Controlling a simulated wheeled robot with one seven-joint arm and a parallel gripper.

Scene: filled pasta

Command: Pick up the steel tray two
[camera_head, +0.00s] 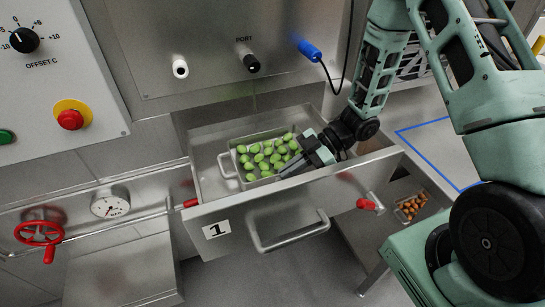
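A steel tray (226,168) holding several round green pieces (264,157) sits inside an open steel drawer (212,205) marked 1. A loop handle shows on the tray's left end. My gripper (284,172) reaches down into the drawer from the right, with its fingertips at the tray's right end. The gripper hides that end, so I cannot tell whether the fingers are open or shut on it. A second small steel tray (424,194) with orange-brown pieces (411,206) is lower down at the right, outside the drawer. Neither tray shows a readable number.
The drawer front carries a bar handle (290,238) and red levers at the left (190,203) and right (368,205). Behind stands a steel panel with a blue plug (309,50) on a black cable. A gauge (110,206) and red valve wheel (39,232) are at left.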

